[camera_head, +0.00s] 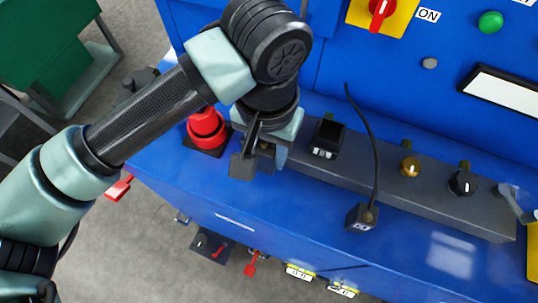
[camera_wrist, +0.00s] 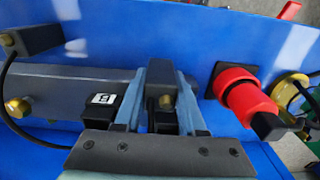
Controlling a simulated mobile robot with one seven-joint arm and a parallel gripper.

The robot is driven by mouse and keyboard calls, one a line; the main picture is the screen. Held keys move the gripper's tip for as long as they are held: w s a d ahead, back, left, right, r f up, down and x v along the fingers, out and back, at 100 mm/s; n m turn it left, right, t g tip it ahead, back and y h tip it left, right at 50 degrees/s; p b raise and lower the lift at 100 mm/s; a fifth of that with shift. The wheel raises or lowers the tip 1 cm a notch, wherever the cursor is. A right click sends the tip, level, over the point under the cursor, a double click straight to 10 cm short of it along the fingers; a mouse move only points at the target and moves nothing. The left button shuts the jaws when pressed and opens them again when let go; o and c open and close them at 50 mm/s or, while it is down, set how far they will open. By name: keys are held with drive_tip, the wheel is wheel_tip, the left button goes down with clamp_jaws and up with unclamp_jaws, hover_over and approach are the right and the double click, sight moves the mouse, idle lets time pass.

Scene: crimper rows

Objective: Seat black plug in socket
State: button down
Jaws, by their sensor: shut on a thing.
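My gripper (camera_head: 262,160) is at the left end of the grey rail, upright over the blue bench. It is shut on a dark plug-like block with a brass fitting, which shows between the pale fingers in the wrist view (camera_wrist: 160,80). In the head view its block hangs at the fingers (camera_head: 242,166). A black socket-like box (camera_head: 327,136) with a white mark sits on the rail just right of my gripper; it also shows in the wrist view (camera_wrist: 102,104). Whether the held block touches anything beneath is hidden by the fingers.
Another dark plug (camera_head: 361,218) with a black cable lies at the rail's front. A brass knob (camera_head: 411,166) and black knob (camera_head: 463,184) stand farther right. A red knob (camera_head: 206,128) stands close left of my gripper. The blue panel rises behind.

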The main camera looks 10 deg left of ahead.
sight(267, 164)
wheel_tip(267, 164, down, 3)
drive_tip(key=shift+f+p, duration=0.2)
drive_tip(key=shift+p, duration=0.2)
drive_tip(key=shift+f, duration=0.2)
drive_tip(key=shift+f+b, duration=0.2)
drive_tip(key=shift+b, duration=0.2)
drive_tip(key=c, duration=0.5)
unclamp_jaws()
drive_tip(key=shift+r, duration=0.1)
